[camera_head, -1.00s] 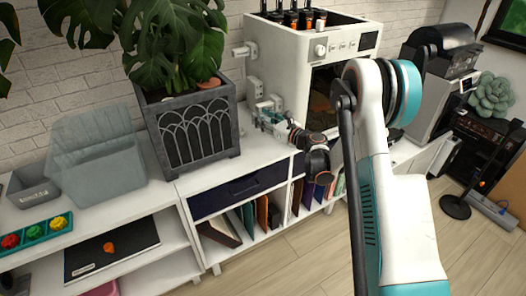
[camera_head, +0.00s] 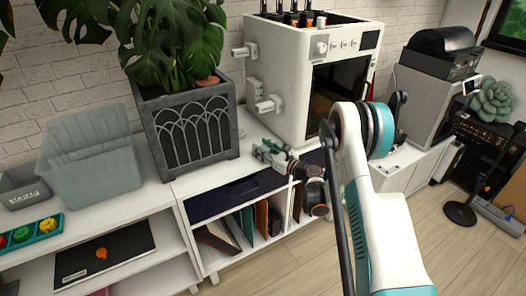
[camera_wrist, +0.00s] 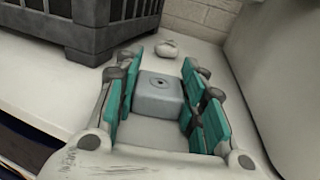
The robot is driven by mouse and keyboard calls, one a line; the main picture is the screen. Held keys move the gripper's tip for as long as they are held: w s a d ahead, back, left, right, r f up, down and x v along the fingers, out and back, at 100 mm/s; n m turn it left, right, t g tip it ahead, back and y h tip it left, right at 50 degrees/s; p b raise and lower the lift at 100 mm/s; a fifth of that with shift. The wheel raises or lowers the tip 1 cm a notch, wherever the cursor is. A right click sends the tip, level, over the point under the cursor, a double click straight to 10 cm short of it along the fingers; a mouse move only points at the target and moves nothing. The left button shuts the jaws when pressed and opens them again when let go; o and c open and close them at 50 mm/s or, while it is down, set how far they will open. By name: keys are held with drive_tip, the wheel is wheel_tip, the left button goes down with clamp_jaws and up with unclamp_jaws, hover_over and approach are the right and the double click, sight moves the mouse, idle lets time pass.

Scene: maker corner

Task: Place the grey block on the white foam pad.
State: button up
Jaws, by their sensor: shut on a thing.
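In the wrist view the grey block (camera_wrist: 158,93), with a small dark hole in its top, sits between the teal fingers of my gripper (camera_wrist: 160,95). The gripper is shut on it. In the head view my gripper (camera_head: 268,152) is low over the white cabinet top, between the planter and the white machine. The block cannot be made out there. I cannot tell whether the block touches the surface below. I cannot make out the white foam pad apart from the white surface around it.
A dark planter (camera_head: 190,132) stands left of my gripper and a white boxy machine (camera_head: 302,90) right of it. A small whitish round object (camera_wrist: 167,48) lies beyond the block. A grey bin (camera_head: 92,165) stands farther left. The cabinet front edge is close.

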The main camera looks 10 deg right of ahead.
drive_tip(key=shift+f, duration=0.15)
drive_tip(key=o, duration=1)
drive_tip(key=shift+o, duration=0.2)
drive_tip(key=shift+s, duration=0.1)
